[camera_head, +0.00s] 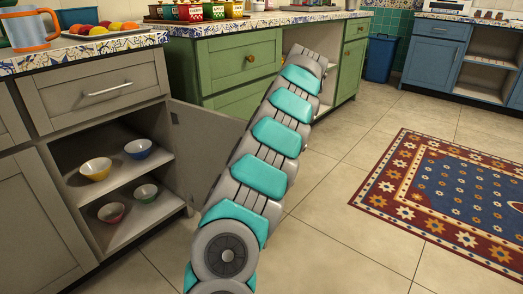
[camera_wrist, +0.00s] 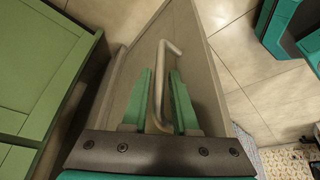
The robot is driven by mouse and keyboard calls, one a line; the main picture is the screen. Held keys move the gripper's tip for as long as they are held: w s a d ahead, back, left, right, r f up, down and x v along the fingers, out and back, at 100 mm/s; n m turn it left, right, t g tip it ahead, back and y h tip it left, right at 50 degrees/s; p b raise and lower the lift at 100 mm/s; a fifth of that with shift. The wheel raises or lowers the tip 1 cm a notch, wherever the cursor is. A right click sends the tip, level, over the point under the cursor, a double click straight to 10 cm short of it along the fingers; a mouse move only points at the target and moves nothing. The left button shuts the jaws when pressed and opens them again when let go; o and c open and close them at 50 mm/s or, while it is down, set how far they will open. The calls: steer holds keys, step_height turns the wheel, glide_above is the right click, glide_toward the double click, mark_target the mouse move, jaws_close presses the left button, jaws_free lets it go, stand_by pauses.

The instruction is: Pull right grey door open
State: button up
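The right grey door (camera_head: 205,145) stands swung out from the grey cabinet, with its inner face towards the head camera and the shelves exposed. In the wrist view the door (camera_wrist: 205,75) fills the middle, with a metal bar handle (camera_wrist: 163,65) on it. My gripper (camera_wrist: 161,75) has its two green fingers on either side of the handle bar. A narrow gap seems to show between the bar and each fingertip, so the fingers look open around it. In the head view my arm hides part of the door's outer edge, and my gripper is not visible there.
Several bowls, such as a yellow one (camera_head: 96,168) and a blue one (camera_head: 138,148), sit on the cabinet's shelves. A green cabinet (camera_head: 238,58) stands beyond the door. Tiled floor (camera_head: 345,235) lies clear to the right, up to a patterned rug (camera_head: 450,190).

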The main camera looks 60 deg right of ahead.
steer(key=shift+p+v, duration=1.45)
steer(key=shift+v, duration=1.15)
